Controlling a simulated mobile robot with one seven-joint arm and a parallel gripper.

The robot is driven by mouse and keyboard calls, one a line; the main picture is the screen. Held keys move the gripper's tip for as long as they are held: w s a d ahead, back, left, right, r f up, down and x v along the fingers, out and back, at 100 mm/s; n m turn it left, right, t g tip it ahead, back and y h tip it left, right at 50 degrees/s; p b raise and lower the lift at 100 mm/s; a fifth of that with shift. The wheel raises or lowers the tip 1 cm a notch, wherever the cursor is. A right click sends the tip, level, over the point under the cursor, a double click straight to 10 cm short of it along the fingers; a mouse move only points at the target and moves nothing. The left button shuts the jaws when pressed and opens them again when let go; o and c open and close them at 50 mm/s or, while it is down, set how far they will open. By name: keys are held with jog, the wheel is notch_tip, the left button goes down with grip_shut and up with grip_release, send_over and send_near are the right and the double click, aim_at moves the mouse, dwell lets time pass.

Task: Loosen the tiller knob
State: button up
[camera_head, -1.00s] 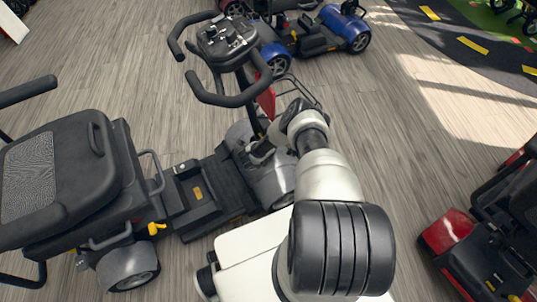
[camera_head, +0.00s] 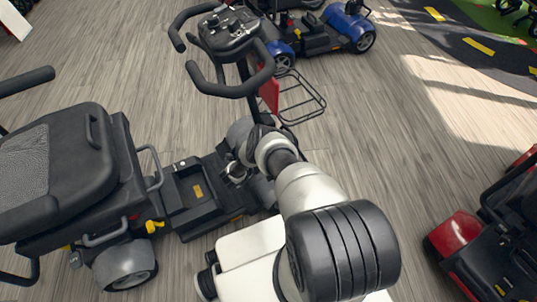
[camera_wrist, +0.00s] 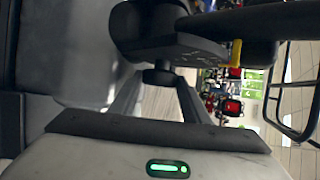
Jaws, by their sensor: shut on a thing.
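The grey and black scooter stands at the left of the head view, its tiller (camera_head: 228,35) upright with black loop handlebars. My gripper (camera_head: 236,172) is low beside the foot of the tiller, over the front of the footwell. In the wrist view a small black knob (camera_wrist: 158,76) sits under the dark tiller part (camera_wrist: 170,40). My gripper (camera_wrist: 158,82) has its two grey fingers closed in on either side of the knob. In the head view the knob is hidden or too small to make out.
The scooter's seat (camera_head: 60,165) is left of my arm. A wire basket (camera_head: 300,100) hangs in front of the tiller. A blue scooter (camera_head: 345,25) stands behind, a red one (camera_head: 458,235) at right. Floor between is clear.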

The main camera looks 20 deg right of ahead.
jog(key=shift+s+d, duration=0.1)
jog(key=o, duration=1)
jog(key=shift+o, duration=0.2)
jog(key=shift+s+a+r+p, duration=0.15)
jog(key=shift+a+r+p, duration=0.15)
jog(key=shift+a, duration=0.15)
jog(key=p+v, duration=0.5)
jog(key=v, duration=1.1)
jog(key=shift+s+a, duration=0.1)
